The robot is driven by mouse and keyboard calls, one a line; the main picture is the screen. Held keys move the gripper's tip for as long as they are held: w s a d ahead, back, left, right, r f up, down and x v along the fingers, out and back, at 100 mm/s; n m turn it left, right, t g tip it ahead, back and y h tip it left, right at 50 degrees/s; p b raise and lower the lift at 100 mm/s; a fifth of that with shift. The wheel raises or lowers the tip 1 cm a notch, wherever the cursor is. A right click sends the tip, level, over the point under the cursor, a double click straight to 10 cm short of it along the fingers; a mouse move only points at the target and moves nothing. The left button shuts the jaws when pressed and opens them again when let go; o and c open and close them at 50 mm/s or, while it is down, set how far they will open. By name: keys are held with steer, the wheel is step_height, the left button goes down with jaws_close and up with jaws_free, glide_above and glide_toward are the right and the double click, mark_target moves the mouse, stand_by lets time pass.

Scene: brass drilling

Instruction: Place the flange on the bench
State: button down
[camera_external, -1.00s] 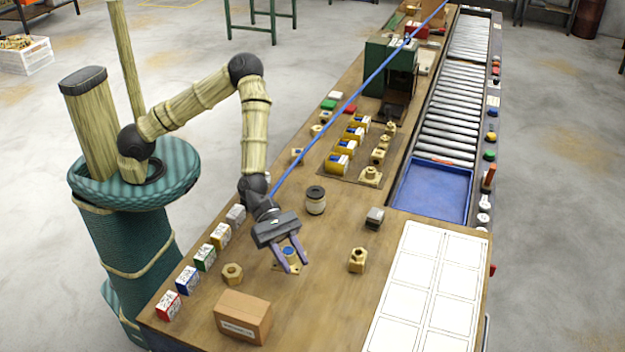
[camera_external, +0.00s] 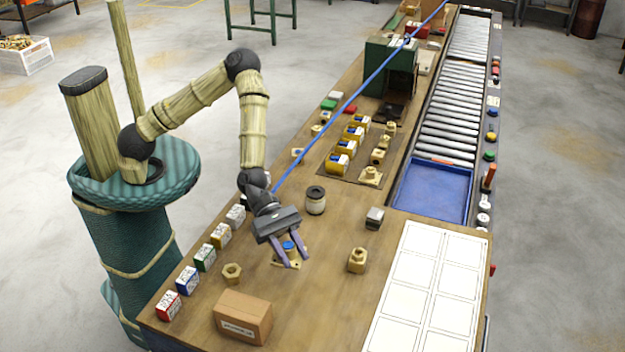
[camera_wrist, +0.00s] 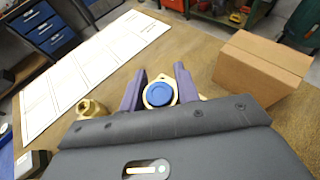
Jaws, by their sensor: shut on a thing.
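The flange (camera_wrist: 158,95) is a brass piece with a blue round top, between my two purple fingers in the wrist view. In the outside view the flange (camera_external: 289,246) shows partly between the fingers, low over the wooden bench (camera_external: 325,285). My gripper (camera_external: 290,264) is shut on the flange and points down at the bench. Its fingers also show in the wrist view (camera_wrist: 158,88). Whether the flange touches the wood is hard to tell. The gripper body hides its near side.
A cardboard box (camera_external: 243,317) stands at the front, a brass nut (camera_external: 232,273) lies left of the gripper and a brass fitting (camera_external: 357,260) right of it. A dark-lidded jar (camera_external: 315,200) stands behind. A white grid sheet (camera_external: 425,290) covers the right. Small boxes line the left edge.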

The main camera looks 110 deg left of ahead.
mark_target(292, 249)
steer(key=shift+r, duration=0.15)
step_height(292, 249, up, 5)
steer(key=shift+a+r, duration=0.1)
steer(key=w+a+n+t+y+b, duration=0.1)
steer(key=w+a+n+y, duration=0.1)
steer(key=a, duration=0.8)
steer(key=w+a+n+t+y, duration=0.1)
steer(key=a+n+y, duration=0.15)
steer(key=a, duration=0.85)
steer(key=s+a+n+y+b, duration=0.1)
steer(key=s+a+n+y, duration=0.15)
steer(key=a, duration=0.85)
steer(key=s+a+n+y+b, duration=0.1)
steer(key=s+a+n+y, duration=0.15)
steer(key=a, duration=0.95)
steer(key=s+a+n+g+y+b, duration=0.25)
steer(key=s+a+n+y, duration=0.5)
steer(key=s+a, duration=1.75)
step_height(292, 249, down, 13)
steer(key=w+a, duration=0.1)
steer(key=shift+w+m+g+y+p, duration=0.15)
steer(key=shift+m+g+y+p, duration=0.15)
steer(key=shift+m+g+p, duration=0.1)
